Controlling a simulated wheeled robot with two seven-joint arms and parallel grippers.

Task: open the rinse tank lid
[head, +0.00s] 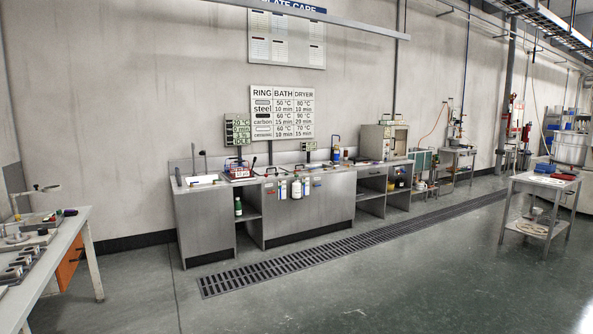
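A long stainless steel washing bench (310,212) stands against the far wall, some way off. A white basin (201,180) with an upright tap is set in its left end. A red-framed basket or tray (238,170) sits to the right of the basin. Flat covers with small handles (271,171) lie along the bench top further right. I cannot tell at this distance which of them is the rinse tank lid, nor whether it is up or down. Neither of my grippers is in view.
A floor drain grating (345,246) runs along the bench front. A work table (50,262) stands at the near left, a small metal table (542,184) at the right. A temperature chart (283,114) hangs above the bench. The floor between is clear.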

